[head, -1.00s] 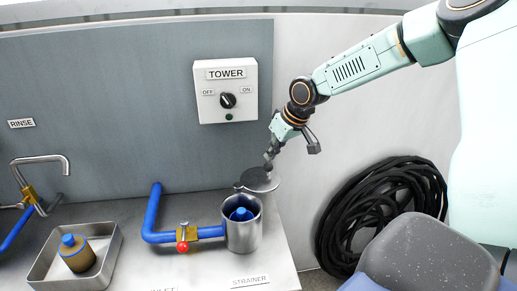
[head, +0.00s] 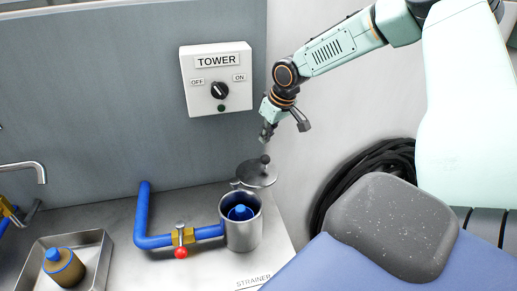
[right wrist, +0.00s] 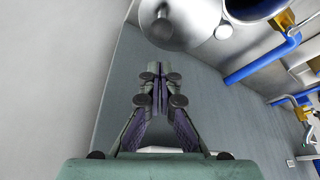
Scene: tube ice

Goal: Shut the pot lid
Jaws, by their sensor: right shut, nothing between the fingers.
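The metal pot (head: 242,230) stands on the bench with its mouth uncovered and a blue-topped part (head: 240,212) inside. Its round grey lid (head: 256,176) stands open, tilted up behind and to the right of the rim, with a dark knob (head: 265,159). My right gripper (head: 265,138) is shut and empty, just above the knob and apart from it. In the right wrist view the shut fingers (right wrist: 160,70) point towards the lid (right wrist: 192,22) and its knob (right wrist: 161,29); part of the pot (right wrist: 255,6) shows at the top edge. My left gripper is not in view.
A blue pipe (head: 155,241) with a red-knobbed valve (head: 181,252) joins the pot's left side. A metal tray (head: 98,252) holding a brown, blue-topped cylinder (head: 64,268) is further left. A TOWER switch box (head: 217,80) hangs on the wall. Coiled black hose (head: 340,180) lies right.

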